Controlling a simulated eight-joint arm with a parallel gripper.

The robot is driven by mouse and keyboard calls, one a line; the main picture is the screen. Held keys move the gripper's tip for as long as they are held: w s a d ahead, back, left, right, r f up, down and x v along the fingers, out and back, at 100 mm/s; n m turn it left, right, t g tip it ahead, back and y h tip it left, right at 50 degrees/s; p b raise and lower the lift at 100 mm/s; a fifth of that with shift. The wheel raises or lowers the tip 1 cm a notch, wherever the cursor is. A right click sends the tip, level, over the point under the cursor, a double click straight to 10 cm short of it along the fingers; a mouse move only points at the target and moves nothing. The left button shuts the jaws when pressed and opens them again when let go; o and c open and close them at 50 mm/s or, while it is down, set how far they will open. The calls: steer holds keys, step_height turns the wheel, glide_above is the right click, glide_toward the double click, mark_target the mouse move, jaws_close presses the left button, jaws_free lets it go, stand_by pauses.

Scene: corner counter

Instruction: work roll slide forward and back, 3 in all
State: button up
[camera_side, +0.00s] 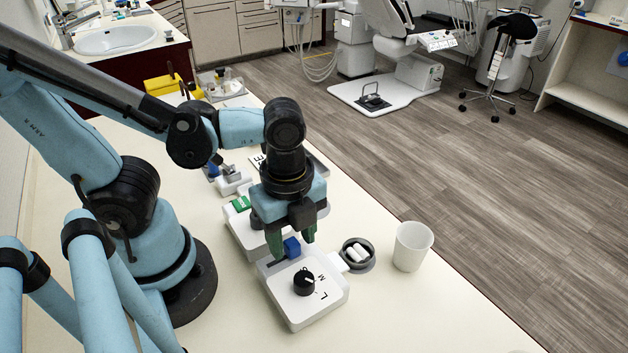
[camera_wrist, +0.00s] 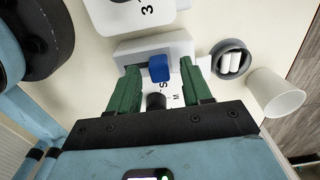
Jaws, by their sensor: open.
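The roll slide is a blue block (camera_side: 291,247) on a white dispenser (camera_side: 318,310) with a black knob (camera_side: 304,282) and the letters S, M and L. In the wrist view the blue block (camera_wrist: 159,68) stands at a dark slot in the raised white part of the dispenser (camera_wrist: 184,46). My gripper (camera_side: 292,239) is open and low over the dispenser. In the wrist view its green fingers (camera_wrist: 159,72) stand on either side of the blue block, with gaps showing on both sides. The knob is partly hidden behind my gripper there.
A grey round dish (camera_side: 372,262) with white rolls sits to the right of the dispenser, with a white cup (camera_side: 412,246) beyond it. Another white device with a green switch (camera_side: 241,203) stands behind. A yellow container (camera_side: 160,86) is farther back. Bare counter lies in front of the cup.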

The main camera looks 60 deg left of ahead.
steer(key=shift+f, duration=0.5)
steer(key=shift+c, duration=0.5)
jaws_close()
